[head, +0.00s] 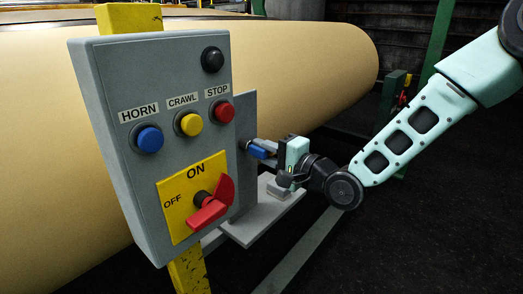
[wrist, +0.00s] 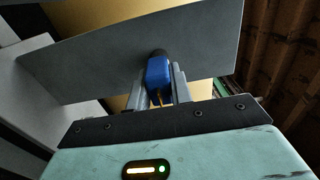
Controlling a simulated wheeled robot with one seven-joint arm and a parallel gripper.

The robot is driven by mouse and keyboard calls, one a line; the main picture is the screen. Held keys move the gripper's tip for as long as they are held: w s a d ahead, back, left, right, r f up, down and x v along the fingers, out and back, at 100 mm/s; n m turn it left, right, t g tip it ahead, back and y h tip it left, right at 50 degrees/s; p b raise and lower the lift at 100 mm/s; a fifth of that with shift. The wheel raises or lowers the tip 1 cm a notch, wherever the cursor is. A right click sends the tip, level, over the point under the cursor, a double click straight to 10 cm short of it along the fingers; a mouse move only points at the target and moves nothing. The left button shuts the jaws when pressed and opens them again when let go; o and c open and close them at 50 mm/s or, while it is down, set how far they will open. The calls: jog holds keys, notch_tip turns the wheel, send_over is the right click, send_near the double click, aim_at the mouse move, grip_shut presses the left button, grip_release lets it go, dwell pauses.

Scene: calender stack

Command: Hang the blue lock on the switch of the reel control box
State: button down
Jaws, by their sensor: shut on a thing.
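The grey control box (head: 150,75) stands at the left of the head view, with its front turned partly to the right. Its red rotary switch (head: 212,205) sits on a yellow ON/OFF plate (head: 178,216). The blue lock (head: 257,152) is small, in front of a grey upright plate (head: 247,115) right of the box. My gripper (head: 262,147) is shut on the lock. In the wrist view, the blue lock (wrist: 158,72) sits between the two fingers (wrist: 160,88), close to a dark round peg (wrist: 159,52) on the plate. Whether the shackle is around the peg is hidden.
A large tan roll (head: 310,65) fills the background. A yellow post (head: 187,270) carries the box. Dark floor (head: 420,245) is open at right.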

jog(key=shift+v, duration=1.8)
